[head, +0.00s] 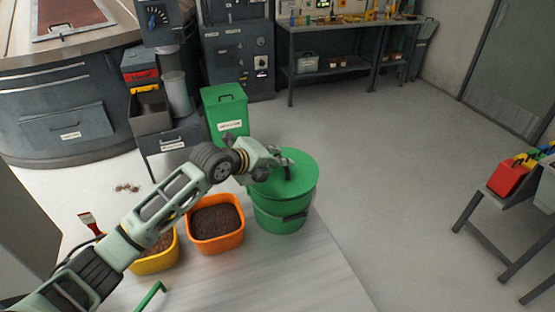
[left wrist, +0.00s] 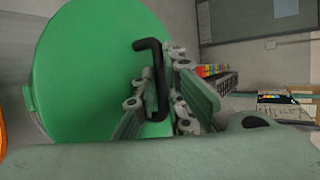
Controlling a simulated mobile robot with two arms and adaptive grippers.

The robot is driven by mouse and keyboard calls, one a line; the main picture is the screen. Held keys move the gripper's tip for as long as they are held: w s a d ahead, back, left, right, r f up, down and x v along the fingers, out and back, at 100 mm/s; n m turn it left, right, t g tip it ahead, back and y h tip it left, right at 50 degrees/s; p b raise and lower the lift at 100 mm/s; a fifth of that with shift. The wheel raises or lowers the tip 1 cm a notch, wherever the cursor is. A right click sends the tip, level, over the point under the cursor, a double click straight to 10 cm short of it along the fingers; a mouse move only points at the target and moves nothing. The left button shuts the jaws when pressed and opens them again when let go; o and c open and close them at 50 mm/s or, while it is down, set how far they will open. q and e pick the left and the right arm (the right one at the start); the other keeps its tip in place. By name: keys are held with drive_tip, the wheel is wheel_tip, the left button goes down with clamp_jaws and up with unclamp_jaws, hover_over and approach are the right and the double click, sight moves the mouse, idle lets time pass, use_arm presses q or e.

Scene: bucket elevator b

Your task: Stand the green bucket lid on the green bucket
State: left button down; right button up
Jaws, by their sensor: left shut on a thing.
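The green bucket (head: 280,216) stands on the pale table top, with a dark handle on its side. The round green bucket lid (head: 300,182) is at the bucket's top, roughly level and over the opening; I cannot tell whether it rests fully on the rim. My left gripper (head: 286,170) is shut on the lid's black handle. In the left wrist view the green lid (left wrist: 90,70) fills the left side, and its black handle (left wrist: 150,45) passes between the fingers of the left gripper (left wrist: 158,95). My right gripper is not in view.
An orange tub (head: 240,235) of dark soil stands just left of the bucket. A yellow tub (head: 155,264) is partly behind my left arm. A green bin (head: 226,112) stands on the floor beyond. The table right of the bucket is narrow and clear.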

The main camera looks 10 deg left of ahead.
use_arm(q)
drive_tip(key=shift+f+b, duration=0.35)
drive_tip(key=shift+f, duration=0.2)
drive_tip(key=c, duration=1.7)
unclamp_jaws()
drive_tip(key=shift+c, duration=0.2)
drive_tip(key=v, duration=1.2)
